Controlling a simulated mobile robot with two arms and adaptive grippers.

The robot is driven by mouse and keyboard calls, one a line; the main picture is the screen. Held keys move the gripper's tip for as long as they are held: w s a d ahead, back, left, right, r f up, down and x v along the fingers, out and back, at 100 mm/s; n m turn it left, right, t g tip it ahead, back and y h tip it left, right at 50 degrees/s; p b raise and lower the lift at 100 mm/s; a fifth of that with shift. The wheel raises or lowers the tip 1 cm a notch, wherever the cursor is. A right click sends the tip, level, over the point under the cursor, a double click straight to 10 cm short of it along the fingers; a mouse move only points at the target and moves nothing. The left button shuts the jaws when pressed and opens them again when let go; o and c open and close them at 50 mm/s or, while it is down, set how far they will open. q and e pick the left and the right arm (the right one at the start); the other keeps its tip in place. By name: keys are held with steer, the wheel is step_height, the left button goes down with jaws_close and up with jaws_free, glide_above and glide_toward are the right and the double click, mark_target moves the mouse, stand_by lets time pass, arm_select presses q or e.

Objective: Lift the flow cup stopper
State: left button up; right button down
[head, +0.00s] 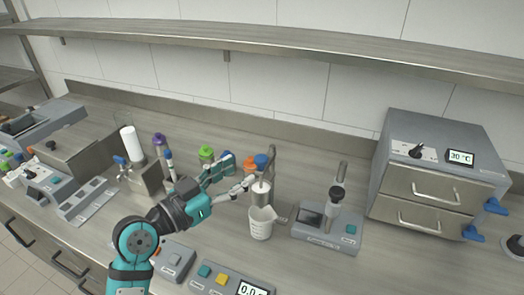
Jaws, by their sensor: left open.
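A metal flow cup (260,192) hangs on a stand, with a white beaker (261,224) below it. A blue knob (261,160), which looks like the stopper's top, sits above the cup. My left gripper (247,172) comes in from the left and is open. Its fingertips are close to the left side of the knob and cup; I cannot tell whether they touch. The lower part of the stopper is hidden. My right gripper is not in view.
A drawer oven (437,180) is at the right. A scale (240,284) lies in front. Bottles with green (206,152) and purple (158,139) caps stand behind my arm. A shelf (270,42) spans above.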

mark_target(256, 161)
arm_select(q)
steer(key=p+x, duration=0.1)
steer(key=x, duration=0.6)
steer(key=shift+w+d+p, duration=0.1)
steer(key=shift+w+p, duration=0.05)
steer(key=shift+p, duration=0.15)
steer(key=shift+w+d, duration=0.15)
steer(key=shift+w, duration=0.05)
steer(key=shift+d, duration=0.1)
steer(key=c, duration=0.5)
jaws_close()
steer(key=shift+w+f, duration=0.1)
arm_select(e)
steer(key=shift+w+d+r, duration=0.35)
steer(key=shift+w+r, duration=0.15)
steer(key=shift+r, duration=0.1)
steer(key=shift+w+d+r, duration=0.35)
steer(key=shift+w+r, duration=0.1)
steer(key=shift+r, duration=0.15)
arm_select(q)
steer(key=shift+d, duration=0.1)
